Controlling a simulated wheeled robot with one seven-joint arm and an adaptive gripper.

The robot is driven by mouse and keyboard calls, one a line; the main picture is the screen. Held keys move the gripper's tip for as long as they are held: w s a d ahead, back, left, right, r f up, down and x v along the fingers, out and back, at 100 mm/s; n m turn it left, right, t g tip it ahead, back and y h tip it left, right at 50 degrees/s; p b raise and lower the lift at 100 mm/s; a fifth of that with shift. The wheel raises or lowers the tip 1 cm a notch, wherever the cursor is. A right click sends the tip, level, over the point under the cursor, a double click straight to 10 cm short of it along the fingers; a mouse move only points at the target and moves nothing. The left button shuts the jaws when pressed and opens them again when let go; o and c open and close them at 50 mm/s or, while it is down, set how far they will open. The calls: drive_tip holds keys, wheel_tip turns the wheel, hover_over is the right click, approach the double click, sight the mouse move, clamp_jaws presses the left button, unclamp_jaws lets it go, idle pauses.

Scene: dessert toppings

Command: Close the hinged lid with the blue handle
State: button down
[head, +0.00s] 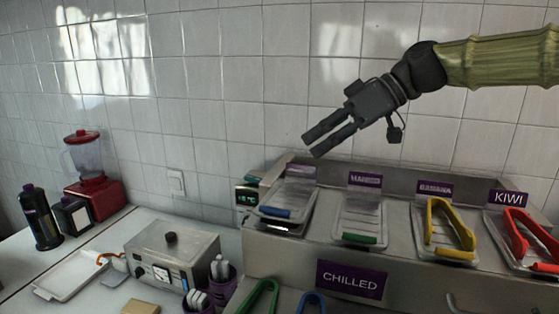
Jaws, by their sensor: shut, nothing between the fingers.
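The clear hinged lid (287,194) with the blue handle (276,212) is on the leftmost well of the steel chilled counter. Its front edge sits above the well's rim, with a dark gap under it, so it looks tilted partly up. My gripper (313,146) is above and slightly behind this lid, pointing down and left. Its fingers are shut and empty, apart from the lid.
To the right are a lid with a green handle (358,238), yellow tongs (450,224) and red tongs (530,238). A tiled wall (230,110) stands behind. A steel box with a black knob (172,252) is at left. Air left of my gripper is clear.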

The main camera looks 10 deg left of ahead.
drive_tip(key=r+p, duration=0.1)
drive_tip(key=p, duration=0.2)
drive_tip(key=shift+d+r+h, duration=0.1)
drive_tip(key=shift+r+h, duration=0.1)
drive_tip(key=shift+h, duration=0.1)
drive_tip(key=shift+f+g, duration=0.15)
drive_tip(key=shift+g, duration=0.15)
drive_tip(key=p+x, duration=0.2)
drive_tip(key=x, duration=0.1)
drive_tip(key=f+p+x, duration=0.1)
drive_tip(key=p+x, duration=0.1)
drive_tip(key=x, duration=0.2)
drive_tip(key=d+p+x, duration=0.1)
drive_tip(key=p+x, duration=0.1)
drive_tip(key=x, duration=0.2)
drive_tip(key=shift+s+f, duration=0.3)
drive_tip(key=shift+f, duration=0.05)
drive_tip(key=shift+s+f+p, duration=0.15)
drive_tip(key=shift+f+p, duration=0.3)
drive_tip(key=shift+f, duration=0.45)
drive_tip(key=shift+s, duration=0.1)
